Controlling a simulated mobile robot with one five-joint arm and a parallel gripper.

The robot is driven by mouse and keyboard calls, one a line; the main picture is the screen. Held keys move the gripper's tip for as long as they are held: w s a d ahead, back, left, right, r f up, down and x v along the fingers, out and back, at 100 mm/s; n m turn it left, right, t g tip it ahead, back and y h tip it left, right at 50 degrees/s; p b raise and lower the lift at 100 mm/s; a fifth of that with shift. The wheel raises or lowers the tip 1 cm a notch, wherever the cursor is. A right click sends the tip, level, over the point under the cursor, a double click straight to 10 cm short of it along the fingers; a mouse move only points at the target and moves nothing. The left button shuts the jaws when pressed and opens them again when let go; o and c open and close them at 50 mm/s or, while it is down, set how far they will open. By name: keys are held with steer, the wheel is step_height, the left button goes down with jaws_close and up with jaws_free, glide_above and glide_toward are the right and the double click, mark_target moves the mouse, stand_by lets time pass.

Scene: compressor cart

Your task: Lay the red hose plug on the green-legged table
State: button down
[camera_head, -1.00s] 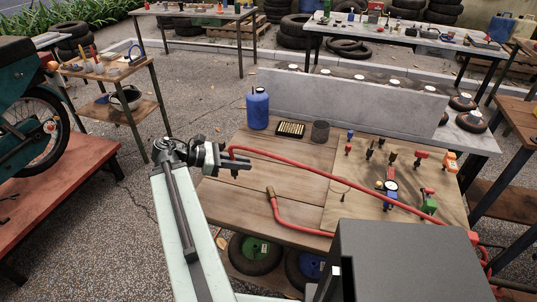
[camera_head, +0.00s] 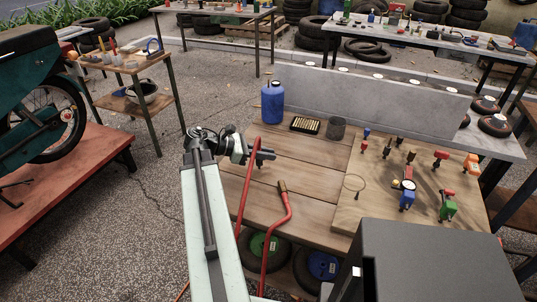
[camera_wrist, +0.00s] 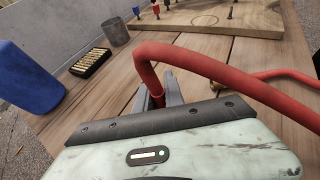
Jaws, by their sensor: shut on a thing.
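My gripper (camera_head: 262,155) is shut on the plug end of a red hose, above the left part of the wooden workbench. The jaws mostly hide the red hose plug (camera_wrist: 157,99); in the wrist view the hose rises from between them and bends right. In the head view the red hose (camera_head: 246,195) hangs down past the bench's front edge. Another hose end with a brass fitting (camera_head: 283,187) rests at the bench's front. A small wooden table (camera_head: 130,70) with dark greenish legs stands at the far left, away from my gripper.
The bench (camera_head: 300,165) carries a blue bottle (camera_head: 272,103), a black tray (camera_head: 305,125), a dark cup (camera_head: 336,128) and a board with several fittings (camera_head: 395,215). The small table holds cones and bottles. A motorcycle on a red platform (camera_head: 70,190) is at left; open pavement lies between.

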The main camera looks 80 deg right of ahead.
steer(key=shift+s+f, duration=0.1)
steer(key=shift+f, duration=0.2)
steer(key=c, duration=1.4)
jaws_free()
steer(key=shift+r, duration=0.1)
steer(key=shift+c, duration=0.2)
steer(key=shift+r, duration=0.1)
steer(key=shift+r+p, duration=0.25)
steer(key=shift+p, duration=0.2)
steer(key=p+v, duration=0.4)
steer(key=v, duration=0.8)
